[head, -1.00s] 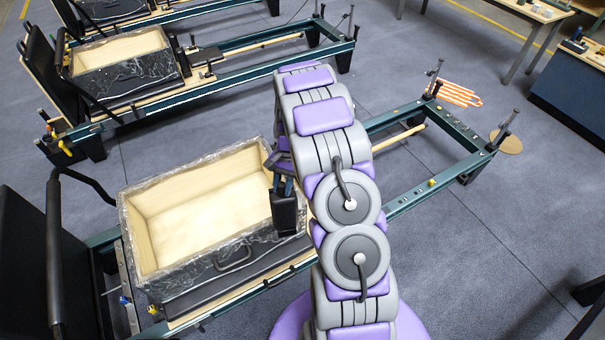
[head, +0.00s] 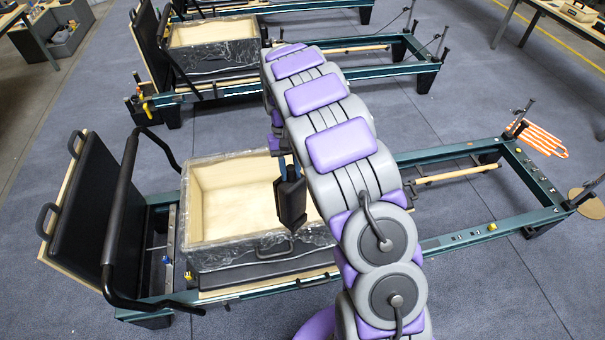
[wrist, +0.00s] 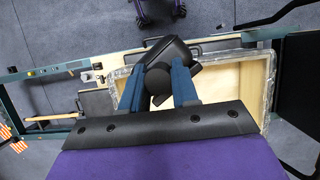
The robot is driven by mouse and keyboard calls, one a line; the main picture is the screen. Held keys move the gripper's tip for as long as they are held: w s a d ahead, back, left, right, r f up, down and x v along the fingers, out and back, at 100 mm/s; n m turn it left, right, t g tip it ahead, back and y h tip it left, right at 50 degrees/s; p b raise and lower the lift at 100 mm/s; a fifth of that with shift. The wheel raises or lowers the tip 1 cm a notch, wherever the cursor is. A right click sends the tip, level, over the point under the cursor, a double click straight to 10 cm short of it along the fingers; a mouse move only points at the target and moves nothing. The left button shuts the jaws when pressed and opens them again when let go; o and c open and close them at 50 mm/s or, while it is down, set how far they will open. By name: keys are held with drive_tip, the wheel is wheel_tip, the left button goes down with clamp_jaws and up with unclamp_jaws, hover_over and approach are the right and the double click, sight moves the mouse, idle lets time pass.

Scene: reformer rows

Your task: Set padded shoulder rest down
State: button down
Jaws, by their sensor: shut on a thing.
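The padded shoulder rest (head: 291,203) is black and hangs upright from my gripper (head: 284,158), which is partly hidden behind my arm. In the head view it overlaps the right half and front wall of an open box (head: 184,215); its height above the box is hard to judge. In the wrist view, the blue fingers of my gripper (wrist: 158,88) are shut on the shoulder rest (wrist: 168,52). The box (wrist: 268,85) lies beyond it. The box has a pale inside and a dark, plastic-wrapped outside, and sits on the near reformer's carriage. It looks empty where visible.
The near reformer's green frame (head: 470,235) runs to the right, with a wooden bar (head: 455,174) across it. A black padded board (head: 90,200) and a bar stand at its left end. A second reformer with a similar box (head: 215,32) stands behind. Grey floor separates them.

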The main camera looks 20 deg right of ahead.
drive_tip(key=shift+w+a+r+n, duration=0.25)
drive_tip(key=shift+a+r+n, duration=0.35)
drive_tip(key=shift+a+r, duration=0.15)
drive_tip(key=shift+d, duration=0.1)
